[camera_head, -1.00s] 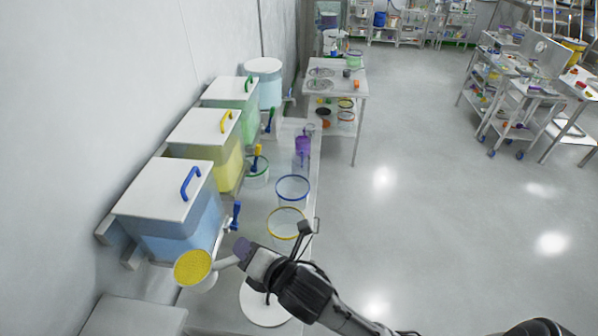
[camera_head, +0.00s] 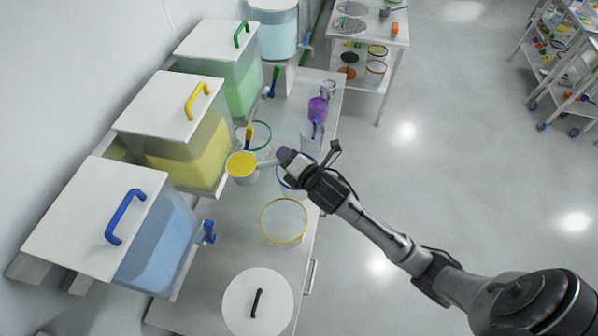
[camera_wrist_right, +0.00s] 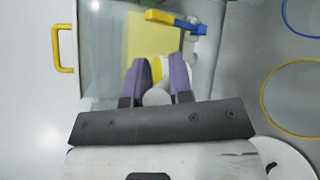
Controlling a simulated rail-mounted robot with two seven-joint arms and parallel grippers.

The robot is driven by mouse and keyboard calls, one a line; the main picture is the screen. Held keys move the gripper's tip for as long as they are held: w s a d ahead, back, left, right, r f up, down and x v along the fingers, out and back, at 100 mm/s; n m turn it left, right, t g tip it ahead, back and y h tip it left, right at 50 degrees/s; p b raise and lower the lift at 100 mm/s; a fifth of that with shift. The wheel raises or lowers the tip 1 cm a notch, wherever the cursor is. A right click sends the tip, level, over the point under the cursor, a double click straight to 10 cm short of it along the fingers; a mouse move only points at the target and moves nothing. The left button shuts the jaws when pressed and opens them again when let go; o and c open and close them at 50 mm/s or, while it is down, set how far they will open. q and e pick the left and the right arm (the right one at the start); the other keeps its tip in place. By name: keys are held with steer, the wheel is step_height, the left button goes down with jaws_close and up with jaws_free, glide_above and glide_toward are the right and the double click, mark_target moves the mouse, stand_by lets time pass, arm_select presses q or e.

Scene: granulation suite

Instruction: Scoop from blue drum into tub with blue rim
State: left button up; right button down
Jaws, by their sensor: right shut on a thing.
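The blue drum (camera_head: 165,245), a box with a white lid, a blue handle and pale blue contents, stands at the front left. The blue-rimmed tub (camera_head: 279,179) stands on the bench, partly hidden under my right gripper (camera_head: 284,157). That gripper is shut on the handle of a white scoop (camera_head: 243,179). The scoop's mouth faces up and shows a yellow, grainy surface. The scoop is left of the blue-rimmed tub, in front of the yellow drum (camera_head: 195,150). The wrist view shows the purple fingers (camera_wrist_right: 158,82) around the pale handle. My left gripper is not in view.
A yellow-rimmed tub (camera_head: 262,232) and a round white lid (camera_head: 238,304) lie nearer on the bench. A green-rimmed tub (camera_head: 268,139) and a purple item (camera_head: 317,108) stand beyond. A green drum (camera_head: 240,82) is at the back. Open floor lies right.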

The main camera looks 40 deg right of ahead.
steer(key=w+d+f+m+h+b, duration=0.1)
steer(key=d+f+b, duration=0.3)
steer(key=d+f, duration=0.45)
steer(key=w+d+f+b, duration=0.2)
steer(key=d+f+b, duration=0.1)
steer(key=d+f, duration=0.55)
arm_select(q)
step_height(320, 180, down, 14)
steer(key=b, duration=0.5)
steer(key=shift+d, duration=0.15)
arm_select(e)
steer(key=s+d+f, duration=0.1)
steer(key=d+f, duration=0.1)
steer(key=d, duration=0.3)
steer(key=d+f, duration=0.2)
steer(key=d, duration=0.3)
steer(key=s+d+f+m+h, duration=0.1)
steer(key=d+f, duration=0.1)
steer(key=d, duration=0.3)
steer(key=shift+s+d+f+t, duration=0.3)
steer(key=shift+d+f, duration=0.1)
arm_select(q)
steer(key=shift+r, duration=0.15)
